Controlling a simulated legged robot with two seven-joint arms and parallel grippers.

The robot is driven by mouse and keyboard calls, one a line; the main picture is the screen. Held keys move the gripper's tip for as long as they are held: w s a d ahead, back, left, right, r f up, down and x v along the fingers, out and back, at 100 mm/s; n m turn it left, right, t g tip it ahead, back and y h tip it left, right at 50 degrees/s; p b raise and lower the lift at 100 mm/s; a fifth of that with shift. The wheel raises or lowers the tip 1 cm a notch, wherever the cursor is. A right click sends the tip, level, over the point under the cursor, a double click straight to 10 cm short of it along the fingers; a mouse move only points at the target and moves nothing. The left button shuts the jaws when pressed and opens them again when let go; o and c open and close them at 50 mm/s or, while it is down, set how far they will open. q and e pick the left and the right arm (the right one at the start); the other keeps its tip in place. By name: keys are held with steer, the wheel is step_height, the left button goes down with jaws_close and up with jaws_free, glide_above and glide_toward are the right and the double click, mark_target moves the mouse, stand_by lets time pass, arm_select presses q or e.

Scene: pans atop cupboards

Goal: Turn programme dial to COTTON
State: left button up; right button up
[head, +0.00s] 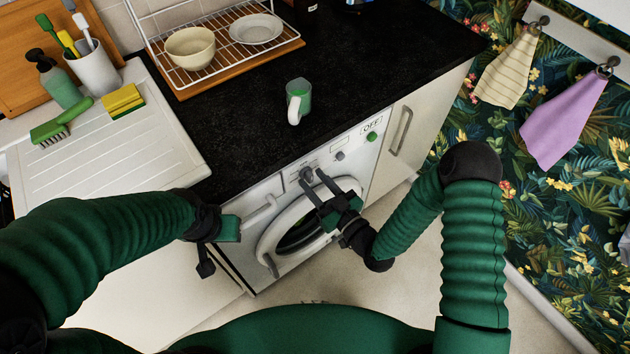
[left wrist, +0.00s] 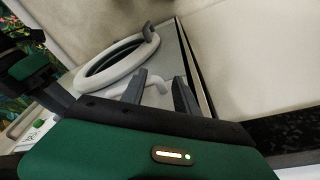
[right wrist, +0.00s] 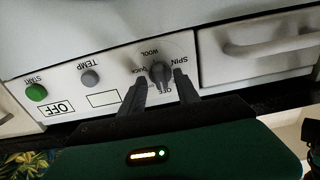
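The grey programme dial (head: 306,174) is on the white washing machine's front panel (head: 350,150). In the right wrist view the dial (right wrist: 160,73) appears upside down, with WOOL, QUICK and SPIN printed around it. The label COTTON cannot be made out, and the right fingers hide part of the ring. My right gripper (head: 315,188) is open at the dial. Its fingertips (right wrist: 159,88) are apart, one either side of the knob; contact cannot be told. My left gripper (left wrist: 158,90) is open and empty, left of the machine's round door (head: 300,232).
A small sign reading OFF (right wrist: 57,109), a green START button (right wrist: 36,92) and a grey TEMP knob (right wrist: 90,78) share the panel. A white drawer handle (head: 259,212) sits beside the dial. A green mug (head: 299,101) stands on the black worktop (head: 375,80) above.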

steer(key=shift+a, duration=0.1)
steer(key=shift+c, duration=0.2)
jaws_close()
steer(key=shift+m, duration=0.4)
steer(key=m, duration=0.4)
steer(key=shift+w, duration=0.1)
steer(key=m, duration=0.6)
steer(key=shift+d+f+p, duration=0.1)
steer(key=shift+d+p, duration=0.1)
steer(key=shift+p, duration=0.2)
steer(key=shift+o, duration=0.2)
jaws_free()
